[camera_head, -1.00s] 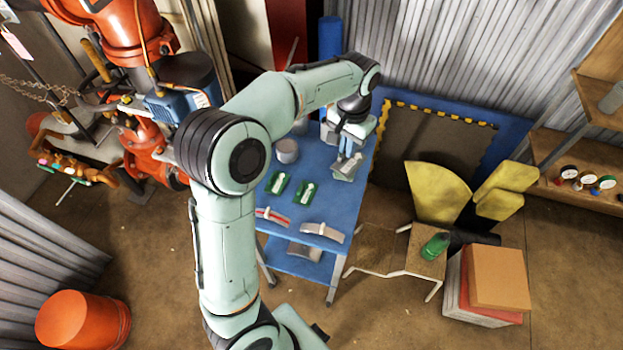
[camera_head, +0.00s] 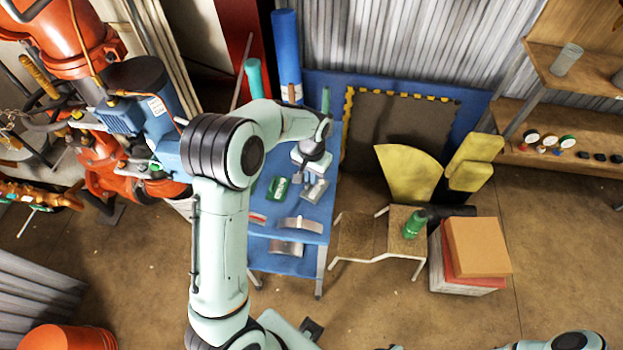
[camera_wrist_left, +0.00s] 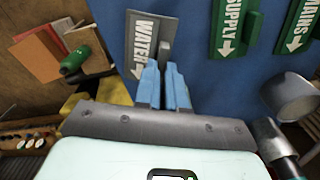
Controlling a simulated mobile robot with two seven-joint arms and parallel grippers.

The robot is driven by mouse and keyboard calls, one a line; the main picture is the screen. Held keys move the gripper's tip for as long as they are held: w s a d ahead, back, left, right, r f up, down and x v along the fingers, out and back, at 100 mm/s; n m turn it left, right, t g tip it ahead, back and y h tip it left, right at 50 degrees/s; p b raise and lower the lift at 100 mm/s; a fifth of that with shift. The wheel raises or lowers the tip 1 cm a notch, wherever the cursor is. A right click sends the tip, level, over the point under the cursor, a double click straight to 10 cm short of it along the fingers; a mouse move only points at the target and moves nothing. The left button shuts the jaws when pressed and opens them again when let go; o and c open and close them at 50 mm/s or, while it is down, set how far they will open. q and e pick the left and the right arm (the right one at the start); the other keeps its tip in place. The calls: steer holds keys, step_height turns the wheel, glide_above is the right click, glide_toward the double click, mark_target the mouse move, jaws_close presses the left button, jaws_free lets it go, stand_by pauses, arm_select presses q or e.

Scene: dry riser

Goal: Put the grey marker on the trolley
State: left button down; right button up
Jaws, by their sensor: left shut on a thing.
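The grey marker (camera_wrist_left: 143,45), a flat plate reading WATER with a white arrow, is in the left wrist view over the blue trolley top (camera_wrist_left: 190,45). My left gripper (camera_wrist_left: 163,88) is shut on its upright tab with blue fingertips. In the head view the marker (camera_head: 315,191) shows below my left gripper (camera_head: 304,176), at the right side of the trolley (camera_head: 312,222). I cannot tell whether it touches the trolley top. My right gripper is not in view.
Green SUPPLY (camera_wrist_left: 236,25) and MAINS (camera_wrist_left: 298,25) markers lie beside the grey one. A grey cylinder (camera_wrist_left: 292,97) is at the wrist view's right. Curved pieces (camera_head: 300,224) lie on the trolley's near end.

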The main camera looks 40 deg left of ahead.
arm_select(q)
step_height(320, 180, down, 2)
steer(key=shift+f, duration=0.15)
steer(key=c, duration=1.2)
jaws_free()
step_height(320, 180, up, 12)
steer(key=shift+r+p, duration=0.1)
steer(key=shift+p, duration=0.35)
